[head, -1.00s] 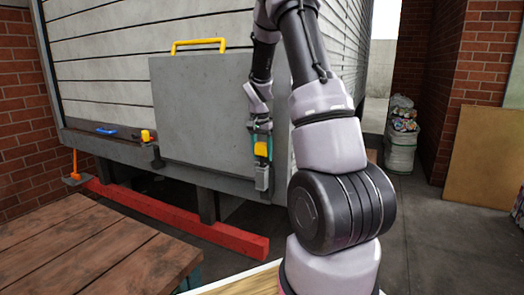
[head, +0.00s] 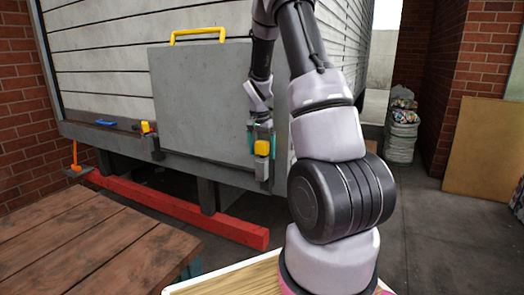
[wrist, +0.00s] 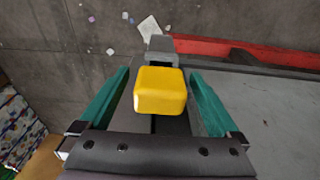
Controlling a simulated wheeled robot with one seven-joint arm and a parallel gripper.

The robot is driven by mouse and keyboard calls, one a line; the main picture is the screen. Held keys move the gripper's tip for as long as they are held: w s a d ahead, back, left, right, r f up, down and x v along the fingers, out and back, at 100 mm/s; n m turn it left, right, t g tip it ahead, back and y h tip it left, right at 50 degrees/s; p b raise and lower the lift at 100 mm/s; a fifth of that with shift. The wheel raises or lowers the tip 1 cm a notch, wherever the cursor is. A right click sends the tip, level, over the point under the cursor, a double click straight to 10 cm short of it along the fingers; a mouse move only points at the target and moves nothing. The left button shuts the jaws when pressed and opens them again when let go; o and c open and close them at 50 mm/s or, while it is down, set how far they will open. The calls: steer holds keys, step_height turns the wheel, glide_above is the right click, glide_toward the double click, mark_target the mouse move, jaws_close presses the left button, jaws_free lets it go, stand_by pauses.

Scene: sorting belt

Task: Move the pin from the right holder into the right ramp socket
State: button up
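The yellow-headed pin (head: 262,148) is upright in the grey right holder (head: 262,172) at the right end of the truck bed's edge. My gripper (head: 262,145) points down over it, with one teal finger on each side of the yellow head. In the wrist view the yellow head (wrist: 160,91) sits between the fingers, with a visible gap on both sides, so my gripper (wrist: 162,95) is open. The grey holder (wrist: 161,48) shows just beyond the head. The grey ramp (head: 205,105) stands upright to the left. I cannot make out its right socket.
Another yellow pin (head: 146,127) is at the ramp's left side. A yellow handle (head: 198,34) tops the ramp. A red beam (head: 180,207) lies low in front of the truck. A wooden table (head: 85,245) fills the lower left. Open floor lies at right.

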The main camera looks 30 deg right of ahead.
steer(key=r, duration=0.7)
steer(key=a+r, duration=0.1)
steer(key=r, duration=0.2)
steer(key=shift+s+r, duration=0.35)
steer(key=shift+s, duration=0.05)
steer(key=shift+a+r, duration=0.1)
steer(key=s+a+r+n+t+y, duration=0.1)
steer(key=s+a+r, duration=0.3)
steer(key=s, duration=0.4)
steer(key=s+a+r+n+t+y, duration=0.1)
steer(key=s+a+r+n+t, duration=0.2)
steer(key=s, duration=0.6)
steer(key=s+a+r+n+t+y, duration=0.1)
steer(key=s+a+r+n+t, duration=0.1)
steer(key=s+a+r, duration=0.5)
steer(key=shift+s+a+r, duration=0.15)
steer(key=shift+s+r, duration=0.85)
steer(key=shift+s, duration=0.1)
